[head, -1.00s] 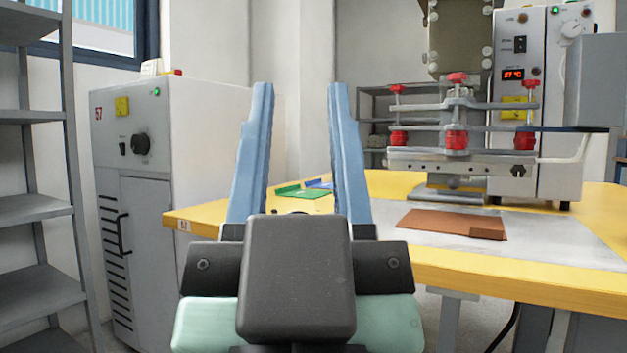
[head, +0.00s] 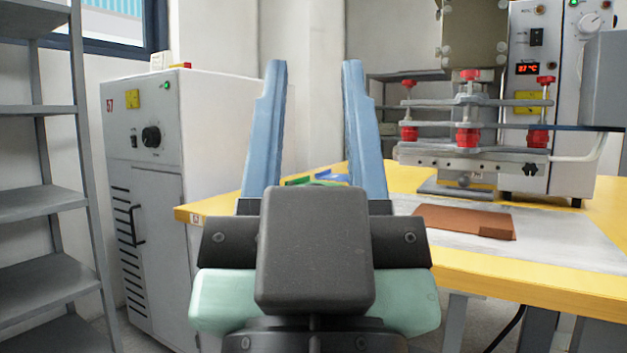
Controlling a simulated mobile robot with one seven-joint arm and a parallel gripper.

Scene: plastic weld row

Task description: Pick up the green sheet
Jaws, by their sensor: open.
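The green sheet (head: 297,182) lies on the yellow table (head: 222,208) near its far left part. Only a small strip of it shows between my fingers, and my gripper body hides the rest. A blue sheet (head: 331,177) lies beside it on the right. My gripper (head: 315,70) is open and empty, its two blue fingers pointing up in the picture. It is in front of the sheets from this view; how far away it is I cannot tell.
A brown sheet (head: 462,221) lies on the grey mat (head: 560,236) at right. The welding machine (head: 555,120) with red knobs stands behind it. A grey cabinet (head: 150,180) and metal shelves (head: 45,205) stand at left.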

